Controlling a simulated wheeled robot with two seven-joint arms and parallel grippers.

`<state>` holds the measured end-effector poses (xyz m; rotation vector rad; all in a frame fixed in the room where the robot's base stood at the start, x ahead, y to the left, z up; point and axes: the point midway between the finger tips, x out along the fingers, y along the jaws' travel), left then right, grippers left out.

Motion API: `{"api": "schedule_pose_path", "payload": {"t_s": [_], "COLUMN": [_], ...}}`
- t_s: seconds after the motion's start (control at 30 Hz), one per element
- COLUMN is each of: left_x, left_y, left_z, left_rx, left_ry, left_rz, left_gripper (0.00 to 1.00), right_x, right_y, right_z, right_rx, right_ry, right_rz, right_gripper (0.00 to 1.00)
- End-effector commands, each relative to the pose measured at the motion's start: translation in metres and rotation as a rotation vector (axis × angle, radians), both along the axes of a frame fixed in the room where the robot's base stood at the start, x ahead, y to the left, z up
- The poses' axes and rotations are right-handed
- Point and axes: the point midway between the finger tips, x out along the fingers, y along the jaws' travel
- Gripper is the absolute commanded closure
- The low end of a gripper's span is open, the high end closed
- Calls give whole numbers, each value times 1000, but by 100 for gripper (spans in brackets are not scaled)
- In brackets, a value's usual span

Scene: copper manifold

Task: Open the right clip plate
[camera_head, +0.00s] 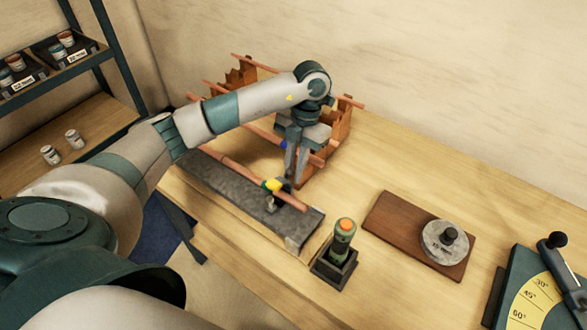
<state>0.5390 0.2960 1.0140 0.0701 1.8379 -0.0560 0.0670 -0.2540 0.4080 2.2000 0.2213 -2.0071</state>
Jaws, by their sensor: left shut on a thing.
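Copper pipes (253,63) run across the rack from the left wooden support (240,75) to the right one. My right gripper is not in view.
A torch-like tool (343,235) stands in a dark holder. An angle tool (535,295) is at right.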

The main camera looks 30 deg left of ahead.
Motion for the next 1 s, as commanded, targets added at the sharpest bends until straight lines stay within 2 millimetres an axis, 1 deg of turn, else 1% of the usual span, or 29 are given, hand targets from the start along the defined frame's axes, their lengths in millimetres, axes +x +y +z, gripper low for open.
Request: {"api": "schedule_pose_path", "payload": {"t_s": [0.3, 0.6, 0.63, 0.73, 0.77, 1.0], "left_x": [4, 4, 4, 4, 4, 5], "left_y": [-1, -1, -1, 0, 0, 0], "left_z": [-3, -7, -6, -6, -6, -6], "left_rx": [9, 11, 11, 11, 11, 11], "left_ry": [111, 135, 135, 135, 135, 133], "left_rz": [-1, -2, -2, -2, -2, -1], "left_gripper": [100, 100, 83, 60, 56, 56], "right_x": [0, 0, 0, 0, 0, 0], "right_y": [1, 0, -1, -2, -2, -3], "right_z": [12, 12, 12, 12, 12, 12], "right_rx": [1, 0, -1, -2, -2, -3], "right_ry": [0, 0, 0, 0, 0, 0], "right_rz": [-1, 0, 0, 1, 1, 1], "right_gripper": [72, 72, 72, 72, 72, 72]}}
